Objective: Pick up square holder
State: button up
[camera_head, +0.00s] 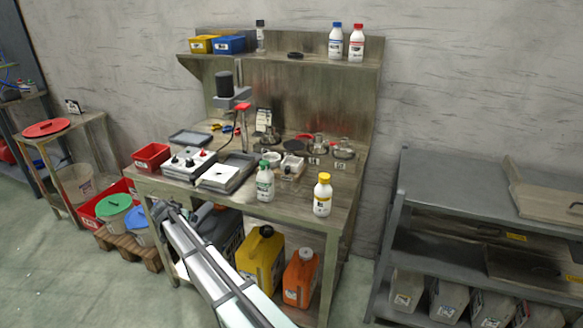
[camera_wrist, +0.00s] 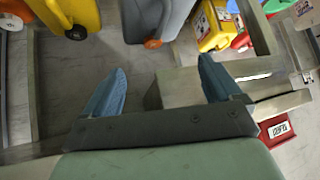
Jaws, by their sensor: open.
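A small pale squarish block (camera_head: 291,166) stands on the workbench, right of centre, behind the white bottle with the green cap. It may be the square holder, but it is too small to be sure. It does not show in the wrist view. My gripper (camera_head: 165,208) is at the front left edge of the workbench, well apart from that block. In the wrist view my gripper (camera_wrist: 160,84) has its two blue fingers spread wide with nothing held between them. Beyond the fingers are bench frame parts, floor and containers.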

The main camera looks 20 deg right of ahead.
jog(key=w+a+r+m+t+y, duration=0.1)
jog(key=w+a+r+m+t, duration=0.15)
jog(key=r, duration=1.25)
jog(key=w+a+r+m+t+y, duration=0.1)
jog(key=w+a+r+m+t, duration=0.2)
jog(key=r, duration=1.3)
jog(key=s+d+r+m+t+y, duration=0.1)
jog(key=s+r+m, duration=0.1)
jog(key=r, duration=1.3)
jog(key=s+d+r+m+t+y, duration=0.1)
jog(key=r, duration=1.4)
jog(key=n+g+h, duration=0.1)
jog(key=n+g, duration=0.4)
jog(key=g, duration=1.1)
send_over(291, 168)
notch_tip(291, 168, down, 34)
jog(key=f, duration=0.6)
jog(key=shift+w+a, duration=0.2)
jog(key=shift+a, duration=0.05)
jog(key=shift+w+f, duration=0.2)
jog(key=shift+f, duration=2.75)
